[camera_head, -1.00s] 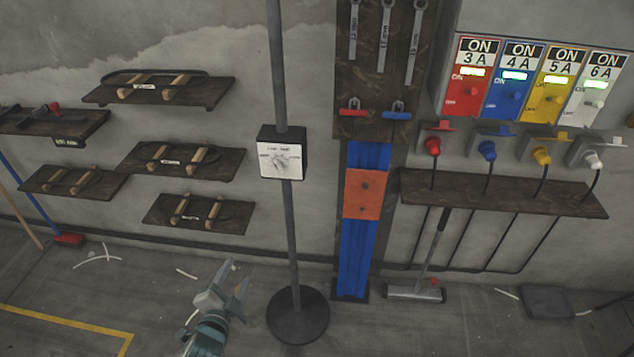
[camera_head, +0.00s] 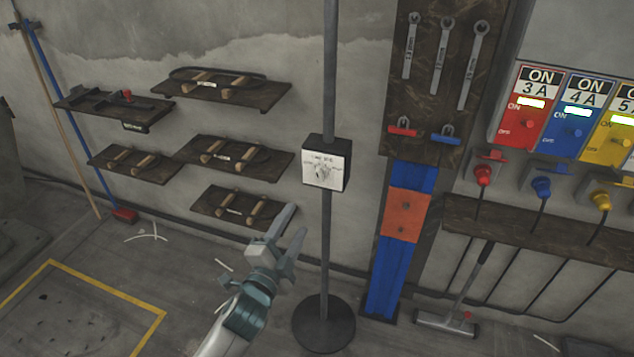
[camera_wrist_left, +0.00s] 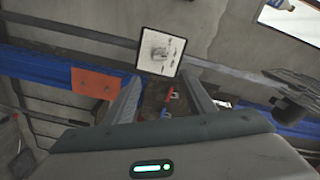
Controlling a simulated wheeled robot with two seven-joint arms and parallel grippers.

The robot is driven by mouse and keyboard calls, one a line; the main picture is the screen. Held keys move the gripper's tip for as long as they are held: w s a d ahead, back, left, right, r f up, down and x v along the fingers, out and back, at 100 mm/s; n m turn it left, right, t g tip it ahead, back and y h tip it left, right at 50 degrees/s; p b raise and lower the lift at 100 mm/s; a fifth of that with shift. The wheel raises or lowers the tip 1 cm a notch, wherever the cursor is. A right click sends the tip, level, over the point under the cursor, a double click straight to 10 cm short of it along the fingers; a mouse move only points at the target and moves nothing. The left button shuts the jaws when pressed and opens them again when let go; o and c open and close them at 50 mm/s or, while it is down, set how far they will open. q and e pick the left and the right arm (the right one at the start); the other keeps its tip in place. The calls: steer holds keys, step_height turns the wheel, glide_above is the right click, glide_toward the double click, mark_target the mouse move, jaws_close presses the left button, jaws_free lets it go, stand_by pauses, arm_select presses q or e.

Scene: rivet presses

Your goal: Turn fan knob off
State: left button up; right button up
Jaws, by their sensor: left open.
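The fan knob (camera_head: 322,172) sits on the white face of a black control box (camera_head: 341,170), which is fixed to a grey upright pole (camera_head: 328,240). The knob also shows in the left wrist view (camera_wrist_left: 159,52), beyond my fingers and slightly above the gap between them. My left gripper (camera_head: 290,228) is open and empty, below and left of the box, apart from it. Its fingers point up towards the box. The knob's exact setting is too small to read. My right gripper does not show.
The pole stands on a round black base (camera_head: 323,323). Wooden wall shelves (camera_head: 240,160) are at the left. A blue strip with an orange plate (camera_head: 406,215) and a wrench board (camera_head: 437,80) are right of the pole. Coloured switch panels (camera_head: 571,115) are farther right.

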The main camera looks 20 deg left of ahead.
mark_target(319, 178)
arm_select(q)
steer(key=w+p, duration=0.1)
steer(key=w, duration=0.4)
steer(key=w+p, duration=0.1)
steer(key=w, duration=0.4)
steer(key=w+p, duration=0.2)
steer(key=w, duration=0.3)
steer(key=shift+w+d+r, duration=0.1)
steer(key=shift+w+d, duration=0.1)
steer(key=shift+d, duration=0.05)
steer(key=shift+w, duration=0.55)
steer(key=c, duration=1)
